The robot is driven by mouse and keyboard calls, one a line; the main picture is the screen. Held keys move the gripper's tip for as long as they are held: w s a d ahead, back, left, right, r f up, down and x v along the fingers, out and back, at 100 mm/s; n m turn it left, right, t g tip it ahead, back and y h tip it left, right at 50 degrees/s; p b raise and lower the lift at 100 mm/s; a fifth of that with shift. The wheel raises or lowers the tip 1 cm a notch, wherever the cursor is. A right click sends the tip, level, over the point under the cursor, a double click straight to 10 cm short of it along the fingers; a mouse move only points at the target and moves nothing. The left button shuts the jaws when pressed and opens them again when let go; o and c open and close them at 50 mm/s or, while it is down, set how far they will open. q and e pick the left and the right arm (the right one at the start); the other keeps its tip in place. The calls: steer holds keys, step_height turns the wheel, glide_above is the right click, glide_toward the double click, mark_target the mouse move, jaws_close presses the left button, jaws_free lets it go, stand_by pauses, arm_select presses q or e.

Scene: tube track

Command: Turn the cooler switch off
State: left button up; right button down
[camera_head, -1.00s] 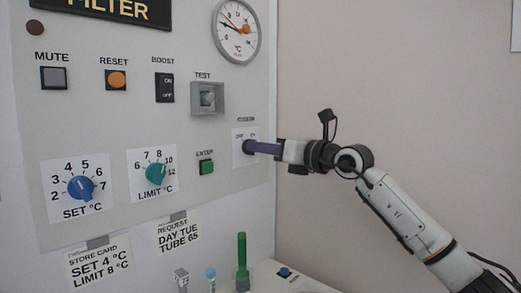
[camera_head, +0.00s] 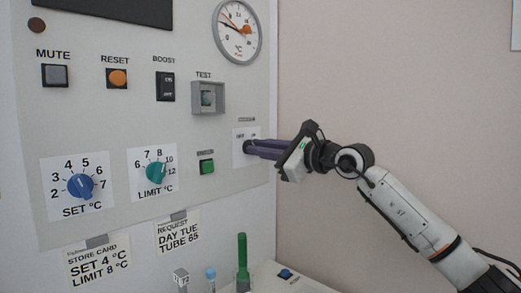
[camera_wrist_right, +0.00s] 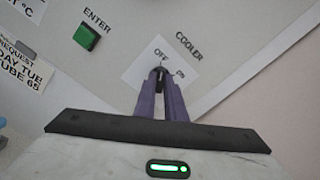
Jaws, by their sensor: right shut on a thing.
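The cooler switch (camera_wrist_right: 160,71) shows in the right wrist view as a small dark part on a white plate (camera_wrist_right: 140,74) marked OFF and ON, beside the word COOLER. In the head view the plate (camera_head: 238,158) is at the right edge of the panel, and the fingers mostly cover the switch. My right gripper (camera_head: 249,147) reaches it from the right, its purple fingertips (camera_wrist_right: 160,74) shut on the switch. Its hand is tilted, rolled relative to the panel. Which marking the switch points to is hard to tell. My left gripper is not in view.
A green ENTER button (camera_head: 207,167), a TEST button in a grey frame (camera_head: 193,98), a BOOST rocker (camera_head: 165,87) and two knobs lie left on the same panel. A green tube (camera_head: 242,262) stands below. The wall to the right is bare.

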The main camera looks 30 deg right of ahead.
steer(key=shift+n, duration=0.6)
steer(key=c, duration=1.8)
jaws_free()
